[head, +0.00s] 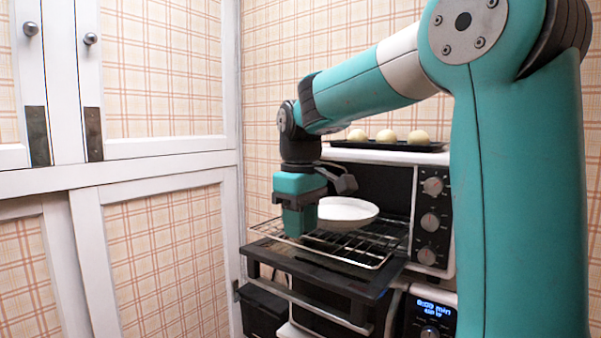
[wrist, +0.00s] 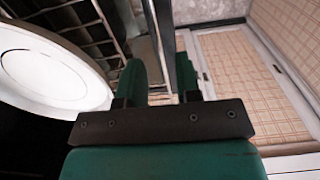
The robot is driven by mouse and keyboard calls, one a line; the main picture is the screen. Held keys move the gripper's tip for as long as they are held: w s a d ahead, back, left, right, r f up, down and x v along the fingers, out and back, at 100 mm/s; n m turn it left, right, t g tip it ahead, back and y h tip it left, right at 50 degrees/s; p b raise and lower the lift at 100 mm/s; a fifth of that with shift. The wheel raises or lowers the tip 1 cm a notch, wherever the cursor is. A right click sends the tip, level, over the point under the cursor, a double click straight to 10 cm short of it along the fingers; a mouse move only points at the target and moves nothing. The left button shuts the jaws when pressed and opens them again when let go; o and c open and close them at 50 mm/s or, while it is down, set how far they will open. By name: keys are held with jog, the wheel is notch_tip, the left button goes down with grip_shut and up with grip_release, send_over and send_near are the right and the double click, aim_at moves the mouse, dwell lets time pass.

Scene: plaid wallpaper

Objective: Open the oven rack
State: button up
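The oven (head: 385,185) stands open with its dark door (head: 330,280) folded down. The wire rack (head: 365,252) is slid out above the door, and it also shows in the wrist view (wrist: 92,22). A white round dish (head: 348,212) sits on the rack; it fills the left of the wrist view (wrist: 45,70). My gripper (head: 300,228) points down at the rack's outer edge, beside the dish. In the wrist view its green fingers (wrist: 160,80) are apart, with bars running through the gap between them. I cannot tell whether they touch a bar.
A dark tray (head: 390,146) with several pale round buns lies on top of the oven. Control knobs (head: 430,222) line its right side. A lower appliance with a lit display (head: 435,308) stands below. White cabinet doors (head: 160,240) with plaid panels close off the left side.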

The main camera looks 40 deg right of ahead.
notch_tip(320, 180, up, 15)
jog(key=shift+b, duration=0.4)
jog(key=shift+f, duration=0.1)
